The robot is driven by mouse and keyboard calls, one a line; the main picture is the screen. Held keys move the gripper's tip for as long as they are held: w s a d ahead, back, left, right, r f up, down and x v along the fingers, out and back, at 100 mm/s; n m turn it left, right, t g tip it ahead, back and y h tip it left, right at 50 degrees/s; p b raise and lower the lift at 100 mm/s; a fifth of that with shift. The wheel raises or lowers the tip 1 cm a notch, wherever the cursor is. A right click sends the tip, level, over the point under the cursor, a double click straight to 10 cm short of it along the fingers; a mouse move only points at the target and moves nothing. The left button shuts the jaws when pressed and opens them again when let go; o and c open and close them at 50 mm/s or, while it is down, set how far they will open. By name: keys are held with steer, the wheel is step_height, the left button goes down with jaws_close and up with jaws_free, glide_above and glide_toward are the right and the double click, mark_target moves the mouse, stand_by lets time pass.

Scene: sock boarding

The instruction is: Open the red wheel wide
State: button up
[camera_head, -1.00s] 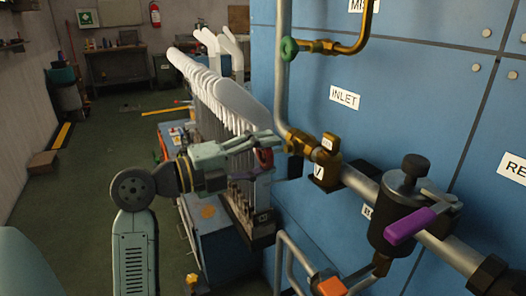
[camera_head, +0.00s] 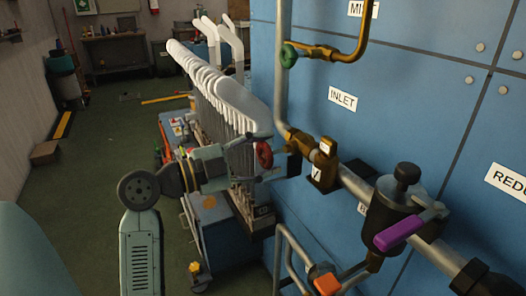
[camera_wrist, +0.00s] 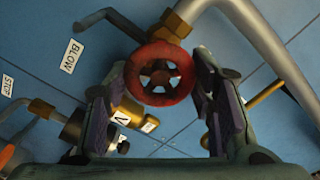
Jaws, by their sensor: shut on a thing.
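The red wheel (camera_wrist: 160,96) is a small round handwheel on a brass valve stem (camera_wrist: 174,27), seen face-on in the wrist view. It also shows in the head view (camera_head: 264,154), partly covered by my gripper. My gripper (camera_wrist: 160,80) has one finger on each side of the wheel, and it is shut on the wheel's rim. The exact contact at the fingertips is hard to see. In the head view my gripper (camera_head: 258,152) reaches in from the left.
A row of white sock boards (camera_head: 215,85) stands just behind my gripper. The blue panel (camera_head: 400,95) carries pipes, a green wheel (camera_head: 289,55), a purple lever (camera_head: 397,230) and an orange handle (camera_head: 327,284). The floor at left is open.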

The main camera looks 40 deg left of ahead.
steer(key=shift+a, duration=0.1)
stand_by(0.4)
steer(key=o, duration=1.2)
steer(key=shift+c, duration=0.2)
steer(key=v, duration=1.2)
